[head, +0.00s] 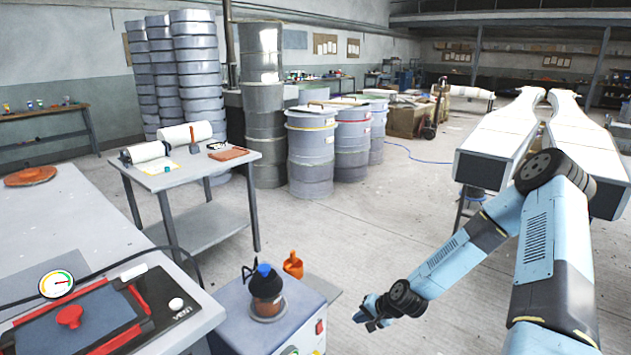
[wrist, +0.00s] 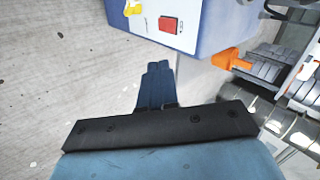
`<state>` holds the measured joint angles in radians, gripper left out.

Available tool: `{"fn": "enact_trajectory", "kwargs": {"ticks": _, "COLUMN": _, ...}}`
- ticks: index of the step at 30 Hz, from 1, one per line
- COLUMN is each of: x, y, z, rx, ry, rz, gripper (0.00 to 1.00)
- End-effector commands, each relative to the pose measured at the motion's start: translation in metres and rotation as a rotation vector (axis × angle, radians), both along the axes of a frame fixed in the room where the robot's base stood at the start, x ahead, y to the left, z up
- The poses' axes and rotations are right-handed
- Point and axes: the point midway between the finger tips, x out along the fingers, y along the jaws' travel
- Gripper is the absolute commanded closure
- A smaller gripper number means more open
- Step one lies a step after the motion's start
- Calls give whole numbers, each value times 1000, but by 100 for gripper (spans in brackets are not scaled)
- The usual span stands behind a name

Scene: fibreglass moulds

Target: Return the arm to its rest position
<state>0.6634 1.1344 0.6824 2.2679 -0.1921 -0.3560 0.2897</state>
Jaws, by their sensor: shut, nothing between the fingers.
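My arm, blue and black, reaches in from the right of the head view and bends down toward the lower middle. My gripper (head: 371,323) hangs just right of the blue and white box-shaped unit (head: 318,326), apart from any object I can make out. In the wrist view my gripper (wrist: 158,68) shows as two dark blue fingers pressed together, with nothing between them. The unit's white front with a red switch (wrist: 169,24) lies beyond the fingertips there.
A dark bottle with a blue cap (head: 266,285) and an orange holder (head: 293,265) sit on and beside the unit. A grey bench (head: 60,230) with a gauge and red-handled tray is left. White moulds (head: 500,140) stand behind my arm. The middle floor (head: 350,225) is clear.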

Motion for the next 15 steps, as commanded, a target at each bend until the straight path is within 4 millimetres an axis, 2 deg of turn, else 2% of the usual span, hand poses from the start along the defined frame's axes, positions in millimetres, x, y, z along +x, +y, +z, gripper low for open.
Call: {"fn": "enact_trajectory", "kwargs": {"ticks": 15, "x": -6, "y": -47, "z": 89, "rx": -302, "ry": 3, "rz": 202, "gripper": 100}}
